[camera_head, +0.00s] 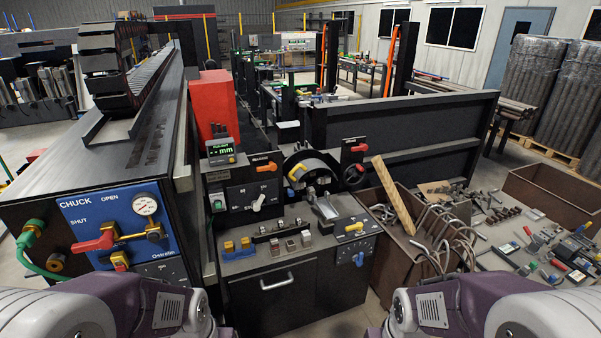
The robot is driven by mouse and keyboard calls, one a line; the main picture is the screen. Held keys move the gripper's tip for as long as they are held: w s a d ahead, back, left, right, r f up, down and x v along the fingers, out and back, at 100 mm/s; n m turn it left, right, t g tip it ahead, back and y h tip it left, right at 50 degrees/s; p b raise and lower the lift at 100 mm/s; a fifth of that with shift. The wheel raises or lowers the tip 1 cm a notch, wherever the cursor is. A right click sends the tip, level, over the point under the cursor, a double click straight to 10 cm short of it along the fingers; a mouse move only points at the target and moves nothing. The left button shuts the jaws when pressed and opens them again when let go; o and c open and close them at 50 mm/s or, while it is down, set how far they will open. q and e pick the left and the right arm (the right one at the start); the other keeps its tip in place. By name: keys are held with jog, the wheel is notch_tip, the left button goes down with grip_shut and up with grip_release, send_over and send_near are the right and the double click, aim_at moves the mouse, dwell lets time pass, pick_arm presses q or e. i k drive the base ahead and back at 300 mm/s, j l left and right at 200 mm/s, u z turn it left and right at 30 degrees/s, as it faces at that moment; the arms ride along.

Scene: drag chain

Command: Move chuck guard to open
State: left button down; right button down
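A dark curved guard (314,158) arches around the chuck area in the middle of the machine; it looks like the chuck guard. A yellow handle (298,172) sits at its left side. Whether the guard stands open or shut is hard to tell at this size. A blue panel (88,216) on the left cabinet is marked CHUCK, OPEN and SHUT. Its red lever (93,242) points left, below the word SHUT. Only purple and white links of my two arms show at the bottom corners; neither gripper is in view.
A machine front with a grey handle (277,282) stands in the centre. A brown bin (402,262) holds bent rods and a wooden plank (393,194). A tool-covered table (505,250) is at right. A red box (214,104) stands behind the left cabinet.

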aim_at(304, 167)
jog(key=i+l+z, duration=0.1)
jog(key=i+l, duration=0.15)
jog(key=i, duration=0.2)
jog(key=i+l+z, duration=0.1)
jog(key=i+l, duration=0.15)
jog(key=i, duration=0.25)
jog(key=i+l+z, duration=0.1)
jog(key=i, duration=0.4)
jog(key=i+l, duration=0.25)
jog(key=i, duration=0.25)
jog(key=z, duration=0.05)
